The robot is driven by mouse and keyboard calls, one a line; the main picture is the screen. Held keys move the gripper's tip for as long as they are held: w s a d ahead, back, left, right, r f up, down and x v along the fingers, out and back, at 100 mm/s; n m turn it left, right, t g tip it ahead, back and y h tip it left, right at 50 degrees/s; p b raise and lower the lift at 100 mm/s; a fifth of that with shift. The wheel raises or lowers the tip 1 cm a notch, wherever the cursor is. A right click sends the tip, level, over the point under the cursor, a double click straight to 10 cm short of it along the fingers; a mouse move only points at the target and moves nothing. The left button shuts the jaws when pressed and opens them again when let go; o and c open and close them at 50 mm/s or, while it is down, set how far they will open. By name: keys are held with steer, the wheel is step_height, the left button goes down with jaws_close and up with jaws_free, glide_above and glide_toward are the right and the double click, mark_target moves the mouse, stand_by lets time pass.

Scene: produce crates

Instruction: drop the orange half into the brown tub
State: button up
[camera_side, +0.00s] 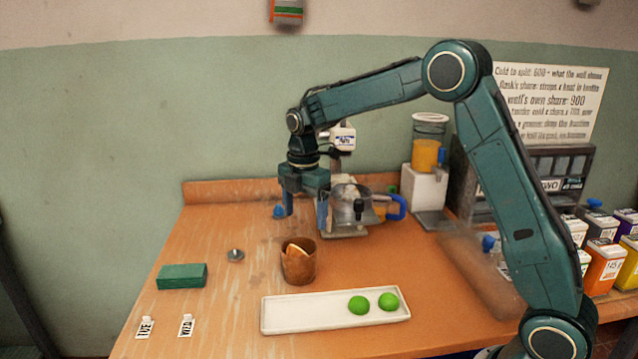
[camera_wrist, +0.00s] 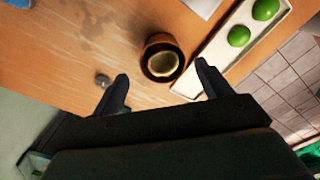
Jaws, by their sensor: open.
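The brown tub (camera_side: 300,273) stands upright on the wooden table, behind the white tray. The orange half (camera_side: 294,250) is in the tub, tilted, its edge showing at the rim. In the wrist view the tub (camera_wrist: 153,42) shows from above, with the pale round face of the orange half (camera_wrist: 162,64) inside it. My gripper (camera_side: 302,215) is above the tub, open and empty, its fingers apart. In the wrist view the fingertips (camera_wrist: 161,70) appear on either side of the tub, not touching it as far as I can tell.
A white tray (camera_side: 283,314) with two green fruits (camera_side: 373,303) lies in front of the tub. A green block (camera_side: 182,277) and a small metal piece (camera_side: 236,255) are to the left. A juice dispenser (camera_side: 428,170) and colored cartons (camera_side: 603,265) stand at the right.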

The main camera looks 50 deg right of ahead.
step_height(320, 180, up, 13)
stand_by(0.6)
steer(key=shift+s, duration=0.1)
stand_by(0.3)
steer(key=s+a+r+m+t, duration=0.15)
steer(key=s+m, duration=0.25)
steer(key=s, duration=0.4)
steer(key=s+a+r+m+t, duration=0.1)
steer(key=s+a+r+m, duration=0.1)
steer(key=s+m, duration=0.45)
steer(key=s+f+m+t, duration=0.1)
steer(key=s+f+m, duration=0.2)
steer(key=s, duration=0.5)
steer(key=s+a+f+m+t, duration=0.1)
steer(key=s+f+m, duration=0.3)
steer(key=s, duration=0.4)
steer(key=shift+s+a+t, duration=0.25)
steer(key=shift+s+t, duration=0.1)
steer(key=shift+t, duration=0.2)
steer(key=shift+f+m, duration=0.1)
steer(key=shift+m, duration=0.15)
